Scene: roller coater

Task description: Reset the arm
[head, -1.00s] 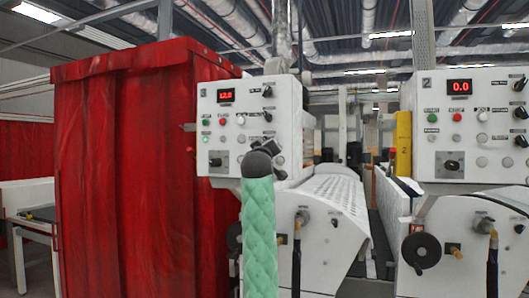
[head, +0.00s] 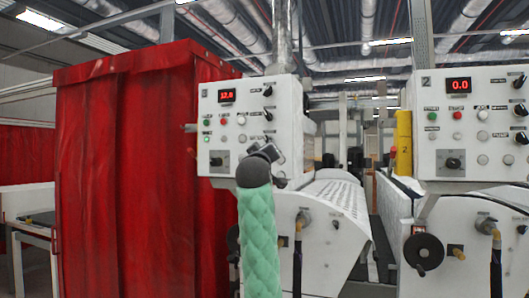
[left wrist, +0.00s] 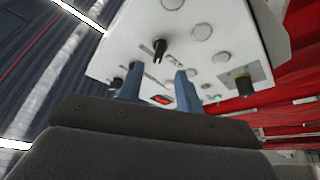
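My left arm, in a mint-green padded sleeve, rises from the bottom middle of the head view. My left gripper (head: 276,152) is dark and small there, in front of the lower right part of the left control panel (head: 226,134). In the left wrist view its two blue-grey fingers (left wrist: 157,88) stand apart with nothing between them. That view shows the panel upside down beyond the fingertips, with knobs, buttons and a red display. Whether the fingers touch the panel I cannot tell. My right gripper is not in view.
The left panel's display (head: 227,95) reads 12.0. A white roller machine (head: 335,215) stands below it. A second panel (head: 470,130) reading 0.0 is at the right, with a black handwheel (head: 423,251) below. A red curtain (head: 130,170) fills the left.

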